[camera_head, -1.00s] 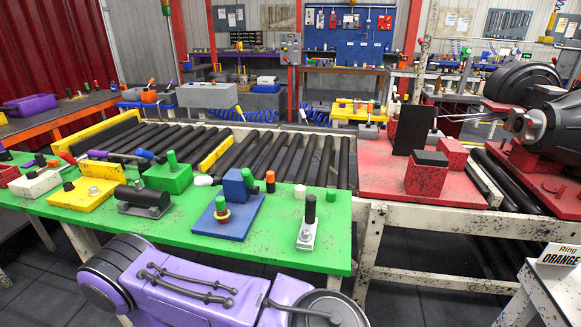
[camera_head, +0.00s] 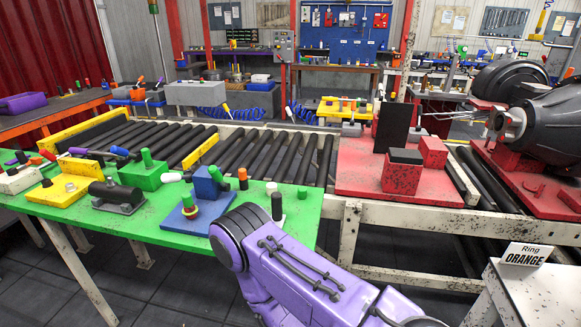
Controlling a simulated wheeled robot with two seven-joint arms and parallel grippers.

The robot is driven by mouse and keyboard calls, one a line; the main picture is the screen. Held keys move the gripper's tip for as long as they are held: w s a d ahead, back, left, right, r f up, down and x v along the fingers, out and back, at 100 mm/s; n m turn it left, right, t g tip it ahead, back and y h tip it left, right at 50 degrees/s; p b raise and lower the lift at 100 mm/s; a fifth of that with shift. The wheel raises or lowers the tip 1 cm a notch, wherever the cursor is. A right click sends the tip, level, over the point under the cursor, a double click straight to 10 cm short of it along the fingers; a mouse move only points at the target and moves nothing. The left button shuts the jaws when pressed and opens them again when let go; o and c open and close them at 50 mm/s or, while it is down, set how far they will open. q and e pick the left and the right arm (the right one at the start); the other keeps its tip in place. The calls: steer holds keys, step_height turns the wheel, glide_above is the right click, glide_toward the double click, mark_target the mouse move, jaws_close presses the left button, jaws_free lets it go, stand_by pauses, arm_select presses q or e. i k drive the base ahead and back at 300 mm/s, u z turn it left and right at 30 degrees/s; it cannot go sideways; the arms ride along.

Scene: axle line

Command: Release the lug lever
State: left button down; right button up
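No part is marked as the lug lever, and I cannot tell which one it is. On the green table (camera_head: 150,228) are several coloured handles: a purple one (camera_head: 78,151), a blue one (camera_head: 119,151) and a white one (camera_head: 171,177). A dark axle housing (camera_head: 545,125) with metal rods (camera_head: 497,121) at its near end rests on a red fixture (camera_head: 530,185) at the right. My purple arm rises from the bottom, with its elbow over the table's front right corner area. Neither gripper is visible.
A red plate (camera_head: 360,182) carries red blocks and a black upright panel (camera_head: 392,127). Rollers (camera_head: 262,155) run behind the green table.

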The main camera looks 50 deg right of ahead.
mark_target(212, 169)
steer(key=z, duration=1.1)
steer(key=i, duration=0.3)
steer(key=z, duration=0.05)
